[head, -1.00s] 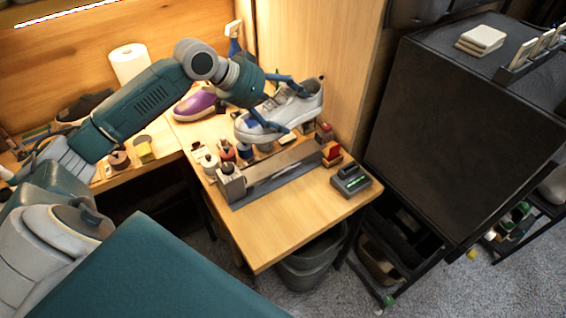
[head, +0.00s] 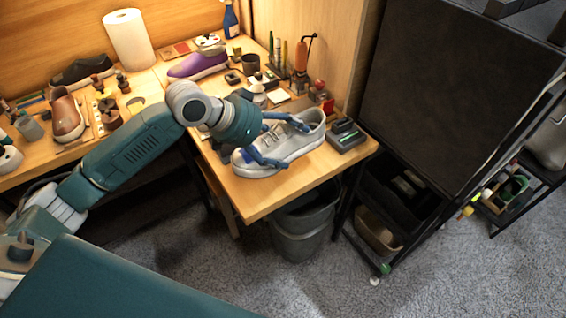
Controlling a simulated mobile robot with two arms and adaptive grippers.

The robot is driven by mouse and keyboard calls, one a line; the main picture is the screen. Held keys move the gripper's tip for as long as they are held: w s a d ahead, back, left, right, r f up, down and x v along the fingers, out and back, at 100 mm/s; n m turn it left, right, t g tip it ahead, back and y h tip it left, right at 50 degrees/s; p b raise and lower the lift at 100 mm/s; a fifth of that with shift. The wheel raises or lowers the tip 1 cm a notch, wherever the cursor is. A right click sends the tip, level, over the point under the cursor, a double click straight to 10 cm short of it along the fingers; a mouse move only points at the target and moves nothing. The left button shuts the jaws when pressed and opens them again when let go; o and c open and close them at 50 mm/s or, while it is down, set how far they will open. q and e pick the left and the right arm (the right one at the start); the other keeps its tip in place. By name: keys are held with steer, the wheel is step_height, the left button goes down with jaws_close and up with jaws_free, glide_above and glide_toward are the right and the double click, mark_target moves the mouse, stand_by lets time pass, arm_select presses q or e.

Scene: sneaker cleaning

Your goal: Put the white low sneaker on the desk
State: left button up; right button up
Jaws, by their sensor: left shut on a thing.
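The white low sneaker (head: 282,151) is at the front part of the wooden desk (head: 253,199), toe pointing to the lower left. My left gripper (head: 277,143) is shut on it, with blue fingers across its upper and near side. The sneaker's sole is at or just above the desk top; I cannot tell whether it touches. Part of the sneaker is hidden by the fingers. My right gripper is not in view.
A dark device (head: 347,136) sits close to the sneaker's heel. Behind are a purple shoe (head: 198,65), an orange-handled tool (head: 300,72) and several bottles. A brown shoe (head: 66,117) stands on the left bench. A grey bin (head: 303,230) is below the desk.

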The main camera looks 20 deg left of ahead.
arm_select(q)
step_height(320, 180, down, 3)
steer(key=shift+f, duration=0.15)
steer(key=shift+w+f, duration=0.1)
steer(key=shift+f, duration=2.55)
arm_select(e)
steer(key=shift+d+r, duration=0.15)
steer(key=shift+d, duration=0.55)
arm_select(q)
steer(key=shift+f, duration=0.15)
steer(key=o, duration=1.5)
steer(key=shift+c, duration=0.2)
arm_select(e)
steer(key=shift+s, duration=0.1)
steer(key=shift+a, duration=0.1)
